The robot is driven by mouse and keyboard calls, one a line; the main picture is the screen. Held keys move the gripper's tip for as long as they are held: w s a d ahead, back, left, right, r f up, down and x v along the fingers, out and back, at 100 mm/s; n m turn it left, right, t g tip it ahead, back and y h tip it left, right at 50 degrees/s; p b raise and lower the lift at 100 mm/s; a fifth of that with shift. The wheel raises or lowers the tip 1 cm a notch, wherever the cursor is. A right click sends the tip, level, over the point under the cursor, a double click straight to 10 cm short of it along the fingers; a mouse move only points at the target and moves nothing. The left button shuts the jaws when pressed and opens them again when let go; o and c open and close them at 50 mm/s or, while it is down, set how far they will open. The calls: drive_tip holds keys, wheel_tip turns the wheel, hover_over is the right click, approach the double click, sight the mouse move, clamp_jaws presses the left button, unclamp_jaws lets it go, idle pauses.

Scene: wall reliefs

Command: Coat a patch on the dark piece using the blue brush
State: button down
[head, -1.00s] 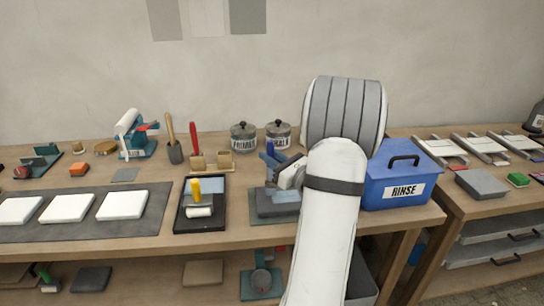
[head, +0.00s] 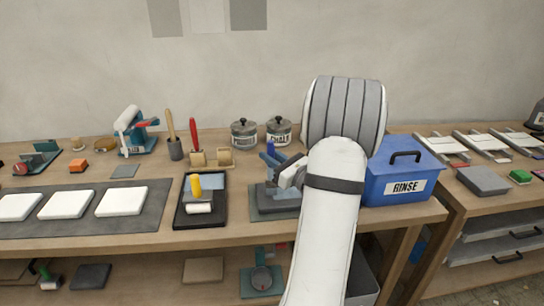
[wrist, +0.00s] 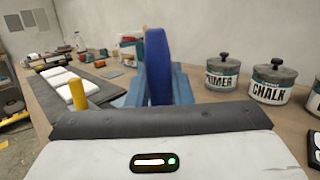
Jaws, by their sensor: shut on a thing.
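My gripper (head: 272,162) is shut on the blue brush (head: 270,147), whose blue handle stands up between the jaws. In the wrist view the blue handle (wrist: 157,65) rises between the light blue fingers. The bristle end is hidden below the gripper. A dark grey piece (head: 283,202) lies on a flat grey-green mat (head: 262,214) directly below my gripper. My arm covers its right side. I cannot tell whether the bristles touch it or whether it carries a coated patch.
A black tray with a yellow-handled roller (head: 196,186) stands close on the left. Primer (head: 243,133) and chalk (head: 279,132) pots stand behind. A blue rinse box (head: 400,178) is close on the right. White tiles (head: 121,201) lie at the left.

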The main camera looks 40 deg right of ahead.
drive_tip(key=shift+f, duration=0.25)
drive_tip(key=shift+s+d, duration=1.05)
drive_tip(key=shift+d, duration=0.7)
drive_tip(key=shift+w+a+b, duration=0.45)
drive_tip(key=shift+w+a, duration=1)
drive_tip(key=shift+w, duration=0.05)
drive_tip(key=shift+w+d, duration=0.3)
drive_tip(key=shift+w, duration=0.25)
drive_tip(key=s+d, duration=0.2)
drive_tip(key=d, duration=0.1)
drive_tip(key=shift+s+d, duration=0.1)
drive_tip(key=shift+d, duration=0.1)
